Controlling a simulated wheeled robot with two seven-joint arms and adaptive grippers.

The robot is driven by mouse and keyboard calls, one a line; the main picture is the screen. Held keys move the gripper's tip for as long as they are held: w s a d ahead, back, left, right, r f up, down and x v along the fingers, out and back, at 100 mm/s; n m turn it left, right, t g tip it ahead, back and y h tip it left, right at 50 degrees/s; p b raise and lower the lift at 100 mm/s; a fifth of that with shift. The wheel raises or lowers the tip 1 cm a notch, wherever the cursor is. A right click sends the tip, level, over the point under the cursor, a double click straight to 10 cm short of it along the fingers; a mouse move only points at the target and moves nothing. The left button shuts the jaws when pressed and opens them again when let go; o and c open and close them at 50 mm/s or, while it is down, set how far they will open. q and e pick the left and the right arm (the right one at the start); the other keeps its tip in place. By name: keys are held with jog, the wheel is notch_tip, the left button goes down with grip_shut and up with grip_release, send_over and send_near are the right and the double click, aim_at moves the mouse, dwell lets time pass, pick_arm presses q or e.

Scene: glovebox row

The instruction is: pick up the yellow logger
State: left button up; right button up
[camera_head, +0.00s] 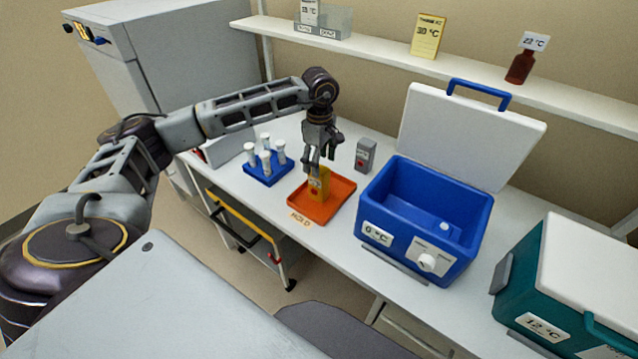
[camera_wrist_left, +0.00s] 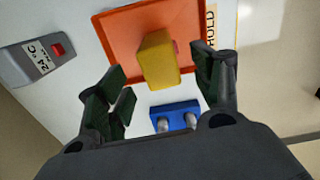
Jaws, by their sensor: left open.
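The yellow logger (camera_head: 318,186) stands upright in an orange tray (camera_head: 338,196) marked HOLD on the bench. My left gripper (camera_head: 316,165) is above the logger, pointing down, with its fingers apart. In the left wrist view the yellow logger (camera_wrist_left: 158,60) lies ahead of and between the open fingers (camera_wrist_left: 160,88), and I see no finger touching it. The orange tray (camera_wrist_left: 118,33) shows behind it. My right gripper is not in view.
A grey logger (camera_head: 365,154) stands right of the tray. A blue rack (camera_head: 262,174) of white-capped tubes is to the left. An open blue cooler (camera_head: 405,249) and a closed teal cooler (camera_head: 548,290) stand to the right. A shelf (camera_head: 400,53) runs above the bench.

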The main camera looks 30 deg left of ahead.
pick_arm(q)
notch_tip(320, 180, down, 3)
jog(key=shift+a+r+p, duration=0.1)
jog(key=shift+p, duration=0.35)
jog(key=shift+f, duration=0.75)
grip_shut()
jog(key=shift+r, duration=0.1)
jog(key=shift+r+b, duration=0.8)
jog(key=shift+r, duration=4.15)
